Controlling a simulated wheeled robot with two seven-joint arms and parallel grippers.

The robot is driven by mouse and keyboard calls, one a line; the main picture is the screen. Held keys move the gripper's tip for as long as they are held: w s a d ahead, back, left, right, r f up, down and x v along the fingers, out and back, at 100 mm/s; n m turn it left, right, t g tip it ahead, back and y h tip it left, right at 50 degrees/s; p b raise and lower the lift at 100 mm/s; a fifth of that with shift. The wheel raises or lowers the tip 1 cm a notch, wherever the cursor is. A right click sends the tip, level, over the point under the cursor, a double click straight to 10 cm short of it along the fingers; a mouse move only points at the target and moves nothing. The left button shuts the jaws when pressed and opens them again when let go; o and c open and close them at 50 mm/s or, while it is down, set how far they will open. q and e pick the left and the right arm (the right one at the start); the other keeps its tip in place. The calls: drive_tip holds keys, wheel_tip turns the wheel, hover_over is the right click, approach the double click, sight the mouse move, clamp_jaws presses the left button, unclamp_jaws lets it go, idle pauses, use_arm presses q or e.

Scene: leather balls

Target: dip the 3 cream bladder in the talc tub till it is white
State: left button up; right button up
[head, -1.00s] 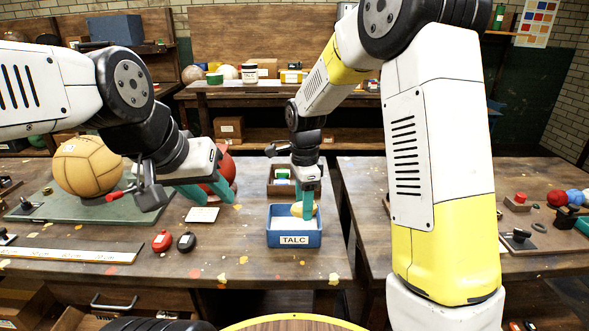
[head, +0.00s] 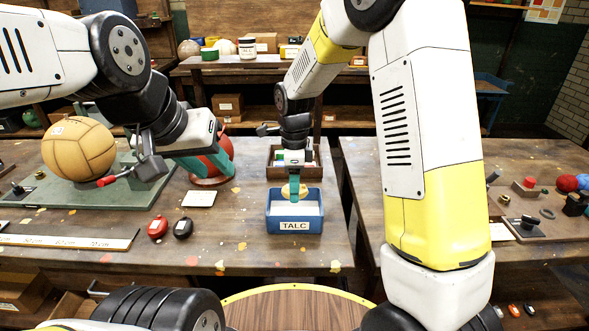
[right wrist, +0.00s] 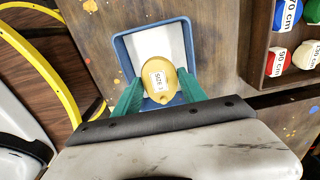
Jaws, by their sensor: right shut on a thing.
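The cream bladder (head: 290,190) is a small yellowish ball; in the right wrist view (right wrist: 158,78) its white size label faces the camera. My right gripper (head: 294,188) is shut on it, with green fingers on either side (right wrist: 159,90). It is held over the back part of the blue talc tub (head: 294,226), whose white powder shows in front of it. I cannot tell whether its underside touches the talc. Its visible surface is yellowish, not white. My left gripper (head: 208,168) has its green fingers apart, in front of a red ball (head: 218,158).
A brown tray (head: 282,157) stands behind the tub, and balls with size labels lie in it (right wrist: 292,12). A large tan ball (head: 78,148) sits on a green board at left. Red and black small bulbs (head: 158,227) lie left of the tub. The bench front is mostly clear.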

sight(295, 213)
drive_tip(key=shift+f, duration=3)
drive_tip(key=shift+f, duration=0.25)
drive_tip(key=shift+r, duration=4.55)
drive_tip(key=shift+s, duration=0.1)
